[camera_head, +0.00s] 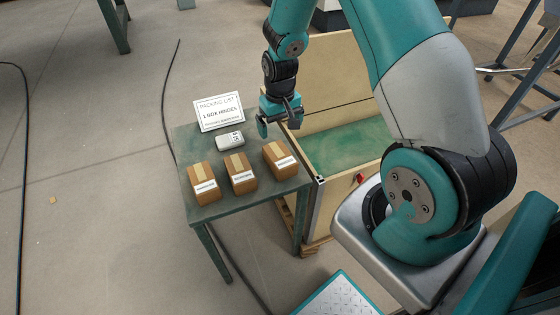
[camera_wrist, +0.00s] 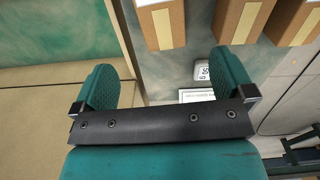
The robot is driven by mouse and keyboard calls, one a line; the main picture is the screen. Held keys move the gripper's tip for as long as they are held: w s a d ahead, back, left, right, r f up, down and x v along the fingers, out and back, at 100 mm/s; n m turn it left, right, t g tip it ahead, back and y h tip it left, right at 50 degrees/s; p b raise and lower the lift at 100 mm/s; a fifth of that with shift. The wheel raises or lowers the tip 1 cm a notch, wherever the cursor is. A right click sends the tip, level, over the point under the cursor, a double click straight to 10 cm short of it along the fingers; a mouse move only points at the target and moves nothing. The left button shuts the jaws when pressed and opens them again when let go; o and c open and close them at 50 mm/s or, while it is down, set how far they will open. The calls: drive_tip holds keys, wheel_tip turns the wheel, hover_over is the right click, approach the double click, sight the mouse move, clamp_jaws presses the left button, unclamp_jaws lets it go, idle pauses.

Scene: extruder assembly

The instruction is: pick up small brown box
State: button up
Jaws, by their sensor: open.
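Several small brown boxes with pale tape and white labels stand on a small green table (camera_head: 220,208): a left box (camera_head: 203,184), a middle box (camera_head: 241,175) and a right box (camera_head: 280,160). My gripper (camera_head: 277,124) is open and empty above the table's back right corner, behind the right box and apart from it. In the wrist view my open fingers (camera_wrist: 165,88) show, with a brown box (camera_wrist: 160,22) beyond them near the top, another box (camera_wrist: 242,18) to its right, and part of a third at the top right corner.
A packing list sign (camera_head: 219,112) stands at the table's back edge, with a small white device (camera_head: 230,141) before it. A large open wooden crate (camera_head: 318,205) with a green floor stands right beside the table. A black cable lies on the floor behind the table.

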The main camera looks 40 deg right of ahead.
sight(280, 154)
wheel_tip(280, 154, down, 14)
drive_tip(key=shift+a+f+p, duration=0.1)
drive_tip(key=shift+p, duration=0.2)
drive_tip(key=c, duration=1.1)
